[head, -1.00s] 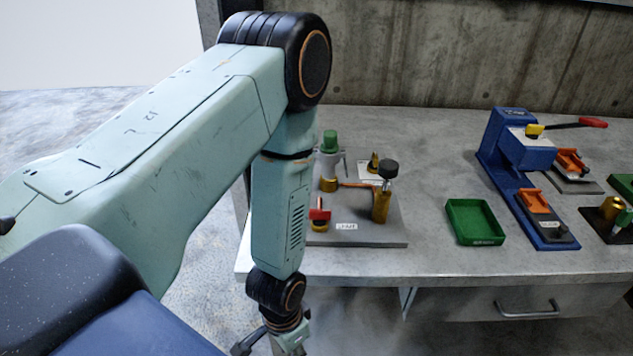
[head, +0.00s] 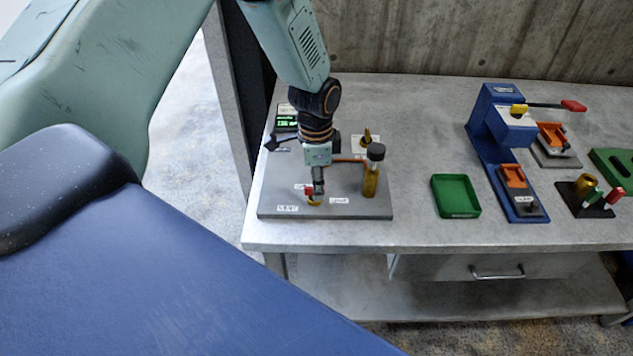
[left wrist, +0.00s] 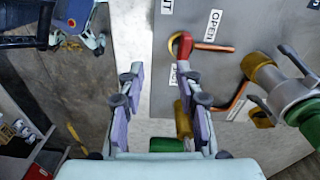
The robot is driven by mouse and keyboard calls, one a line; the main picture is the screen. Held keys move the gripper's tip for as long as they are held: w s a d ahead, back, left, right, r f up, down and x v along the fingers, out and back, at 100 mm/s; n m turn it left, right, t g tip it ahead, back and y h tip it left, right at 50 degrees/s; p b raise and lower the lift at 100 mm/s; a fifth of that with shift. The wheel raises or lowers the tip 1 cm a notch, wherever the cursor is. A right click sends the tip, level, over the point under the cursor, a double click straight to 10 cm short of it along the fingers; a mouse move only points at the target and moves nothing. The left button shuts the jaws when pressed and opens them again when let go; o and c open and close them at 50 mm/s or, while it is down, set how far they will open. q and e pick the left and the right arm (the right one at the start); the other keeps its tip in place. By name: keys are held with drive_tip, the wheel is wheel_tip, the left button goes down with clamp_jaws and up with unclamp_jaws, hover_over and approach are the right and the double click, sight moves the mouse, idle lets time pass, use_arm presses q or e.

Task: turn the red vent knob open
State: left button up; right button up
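The red vent knob (head: 309,190) sits on a brass base near the front of the grey plate (head: 350,208). My left gripper (head: 318,188) points down right at it, and partly hides it. In the left wrist view, the red knob (left wrist: 182,44) lies just ahead of the fingertips and to the right, beside a brass part. Labels reading OPEN (left wrist: 212,25) and another word lie near it. The left gripper (left wrist: 163,72) has its fingers apart with nothing held between them. Contact with the knob cannot be told. My right gripper is not in view.
A brass post with a black cap (head: 375,170) stands right of my gripper. A lit display (head: 286,123) is behind. A green tray (head: 455,196) and a blue press (head: 492,135) stand to the right. The bench is bare between plate and tray.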

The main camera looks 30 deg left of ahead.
use_arm(q)
drive_tip(key=shift+m, duration=0.5)
drive_tip(key=w+a+r, duration=0.1)
drive_tip(key=w+r, duration=0.1)
drive_tip(key=r, duration=0.1)
drive_tip(key=shift+w+a, duration=0.1)
drive_tip(key=shift+a, duration=0.6)
drive_tip(key=f, duration=0.6)
drive_tip(key=shift+w+d+f, duration=0.15)
drive_tip(key=shift+d+f, duration=0.05)
drive_tip(key=shift+f, duration=0.15)
drive_tip(key=shift+s+a+f, duration=0.2)
drive_tip(key=shift+a+f, duration=0.05)
drive_tip(key=shift+f, duration=0.1)
drive_tip(key=shift+d, duration=0.1)
drive_tip(key=shift+w+d, duration=0.15)
drive_tip(key=c, duration=0.3)
clamp_jaws()
